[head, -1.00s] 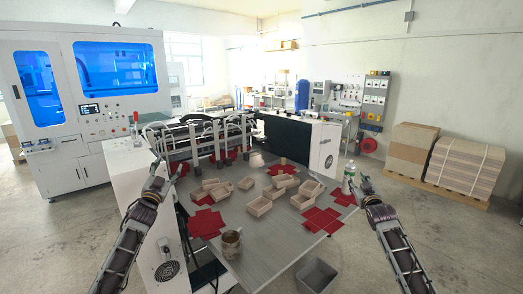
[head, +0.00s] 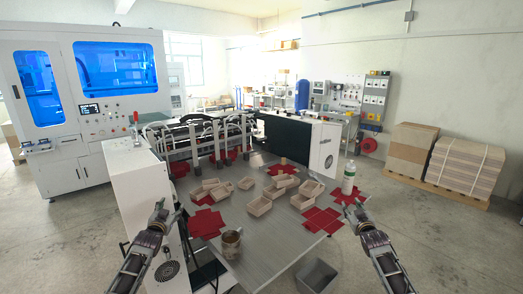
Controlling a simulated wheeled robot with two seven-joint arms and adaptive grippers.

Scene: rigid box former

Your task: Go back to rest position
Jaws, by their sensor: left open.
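My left gripper (head: 160,212) is at the left of the table, in front of the white machine cabinet. Its fingers are apart and it holds nothing. My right gripper (head: 354,208) is off the table's right edge, near the red sheets; it looks empty, but its small fingers do not show clearly whether they are apart. Both arms come up from the bottom of the picture, clear of the boxes.
The grey table (head: 265,251) bears several open cardboard boxes (head: 259,207), red flat blanks (head: 206,224), a brown cup (head: 231,243) and a bottle (head: 349,177). A grey bin (head: 316,275) stands on the floor. Stacked cardboard (head: 466,165) stands right.

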